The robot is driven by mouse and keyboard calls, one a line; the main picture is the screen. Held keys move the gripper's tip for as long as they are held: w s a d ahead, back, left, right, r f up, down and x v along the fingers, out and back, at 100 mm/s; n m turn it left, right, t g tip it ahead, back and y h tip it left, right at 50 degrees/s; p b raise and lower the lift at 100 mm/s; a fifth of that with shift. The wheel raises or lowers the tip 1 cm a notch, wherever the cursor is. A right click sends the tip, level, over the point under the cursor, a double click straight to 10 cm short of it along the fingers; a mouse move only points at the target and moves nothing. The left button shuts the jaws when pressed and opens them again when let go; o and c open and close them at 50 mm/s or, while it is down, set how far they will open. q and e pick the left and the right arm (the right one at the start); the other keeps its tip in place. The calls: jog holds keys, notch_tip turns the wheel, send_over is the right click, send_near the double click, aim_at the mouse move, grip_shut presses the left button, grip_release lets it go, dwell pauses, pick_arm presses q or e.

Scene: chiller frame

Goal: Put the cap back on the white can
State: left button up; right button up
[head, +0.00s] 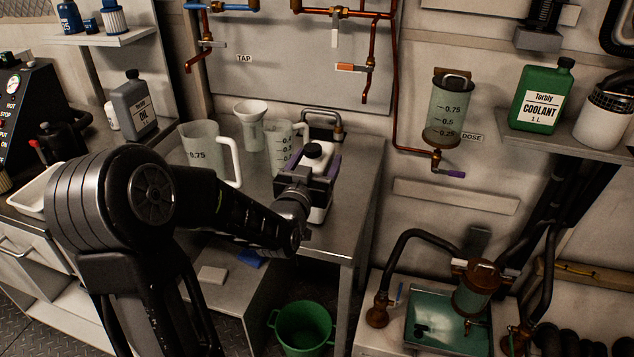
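The white can (320,214) stands near the front right corner of the metal bench, partly hidden by my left gripper. A round black piece (313,150) shows at its top; I cannot tell whether this is the cap or the bare neck. No separate cap can be made out. My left gripper (314,165) is at the can's upper part, with purple-edged fingers on either side of it. Whether the fingers press on the can or stand apart from it is not clear. My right gripper is not in view.
Close by on the bench (358,190) are a clear jug (203,158), a funnel (250,125) and a measuring jug (281,145). A metal hoop handle (322,117) rises behind the can. A green bucket (303,330) stands below. A green coolant bottle (541,98) is on the right shelf.

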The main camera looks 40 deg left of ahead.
pick_arm(q)
grip_shut()
dwell(0.6)
jog(key=shift+r, duration=0.15)
